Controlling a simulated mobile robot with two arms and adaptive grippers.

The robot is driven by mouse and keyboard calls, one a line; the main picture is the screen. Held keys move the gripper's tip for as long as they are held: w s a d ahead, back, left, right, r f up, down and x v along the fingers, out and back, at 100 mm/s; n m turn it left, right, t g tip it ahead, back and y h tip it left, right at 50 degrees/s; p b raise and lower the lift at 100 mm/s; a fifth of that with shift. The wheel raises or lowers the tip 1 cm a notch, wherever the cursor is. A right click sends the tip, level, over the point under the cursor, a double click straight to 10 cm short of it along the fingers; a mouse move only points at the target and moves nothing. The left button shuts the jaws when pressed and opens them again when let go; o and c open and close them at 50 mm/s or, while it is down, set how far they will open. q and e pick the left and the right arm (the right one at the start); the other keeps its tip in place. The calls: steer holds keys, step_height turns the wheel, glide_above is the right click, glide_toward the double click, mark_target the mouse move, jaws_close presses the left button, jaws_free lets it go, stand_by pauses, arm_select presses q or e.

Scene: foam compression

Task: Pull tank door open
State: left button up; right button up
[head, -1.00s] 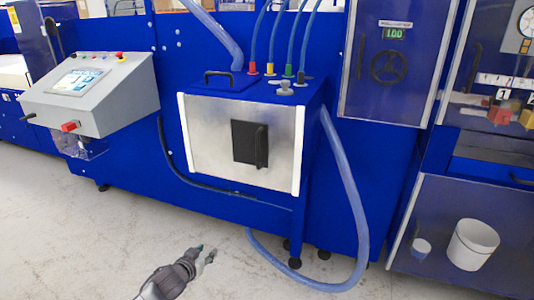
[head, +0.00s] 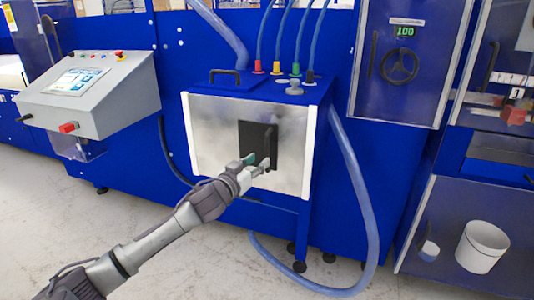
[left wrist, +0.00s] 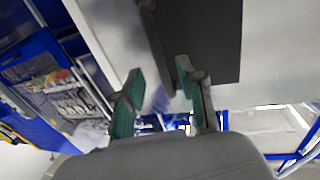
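The tank door (head: 215,130) is a silvery panel on the front of a blue tank, and it looks shut. A black plate with an upright black handle (head: 267,141) sits on it, right of the middle. My left gripper (head: 257,165) is at the lower part of this plate, just below the handle. In the left wrist view its two green-grey fingers (left wrist: 160,95) are apart, with the dark plate (left wrist: 212,40) and a dark bar, seemingly the handle (left wrist: 152,35), close ahead. I cannot tell whether they touch. My right gripper is not in view.
A grey control console (head: 90,95) stands at the left. A blue hose (head: 355,190) loops from the tank's right side to the floor. A white bucket (head: 482,245) is at the right. The floor (head: 60,240) at the front left is clear.

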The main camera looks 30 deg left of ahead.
mark_target(266, 155)
arm_select(q)
steer(key=w, duration=0.6)
steer(key=shift+p, duration=0.3)
steer(key=shift+s+a, duration=0.1)
jaws_close()
